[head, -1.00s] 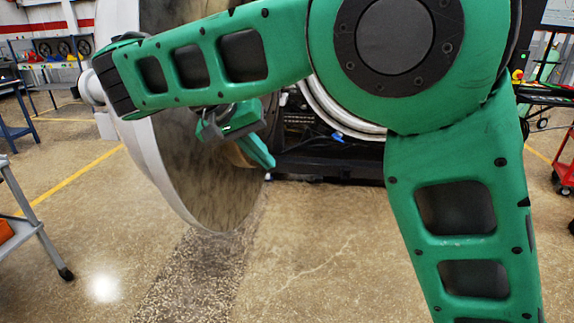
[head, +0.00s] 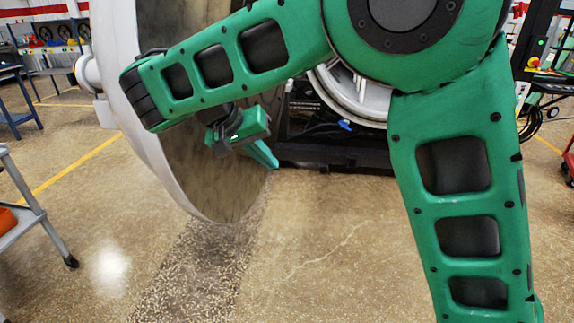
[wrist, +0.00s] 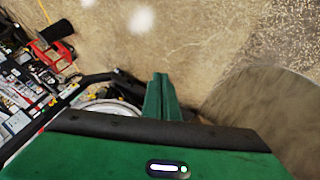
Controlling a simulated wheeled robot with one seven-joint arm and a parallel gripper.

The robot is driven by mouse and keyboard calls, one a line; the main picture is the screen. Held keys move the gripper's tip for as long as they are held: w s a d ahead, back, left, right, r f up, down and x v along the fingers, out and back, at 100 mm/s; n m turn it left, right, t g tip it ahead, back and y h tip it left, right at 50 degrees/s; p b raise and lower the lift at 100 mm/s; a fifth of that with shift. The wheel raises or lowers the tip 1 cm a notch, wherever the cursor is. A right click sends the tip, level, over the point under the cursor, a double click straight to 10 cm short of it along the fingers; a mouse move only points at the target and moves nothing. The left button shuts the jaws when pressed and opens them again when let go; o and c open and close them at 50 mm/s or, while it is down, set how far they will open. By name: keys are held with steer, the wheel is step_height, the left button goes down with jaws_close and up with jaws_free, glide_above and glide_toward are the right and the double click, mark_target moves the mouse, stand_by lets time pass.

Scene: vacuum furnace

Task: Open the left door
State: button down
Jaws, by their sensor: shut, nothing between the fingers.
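The left door (head: 215,195) is a large round disc with a white rim and a mottled grey-brown inner face, standing swung open at the left of the head view. It also shows at the right of the wrist view (wrist: 265,112). My arm hides the door's middle.
The furnace opening (head: 350,95), with a pale ring, is behind my arm, above a dark base frame. A grey cart (head: 35,215) stands at the left and a red cart (head: 568,160) at the right. The floor in front is clear.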

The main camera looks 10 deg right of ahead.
steer(key=shift+d+f, duration=0.35)
steer(key=shift+d, duration=0.55)
steer(key=shift+d+f, duration=0.35)
steer(key=shift+d, duration=0.55)
steer(key=shift+d+f, duration=0.35)
steer(key=shift+d, duration=0.55)
steer(key=shift+w+a, duration=0.1)
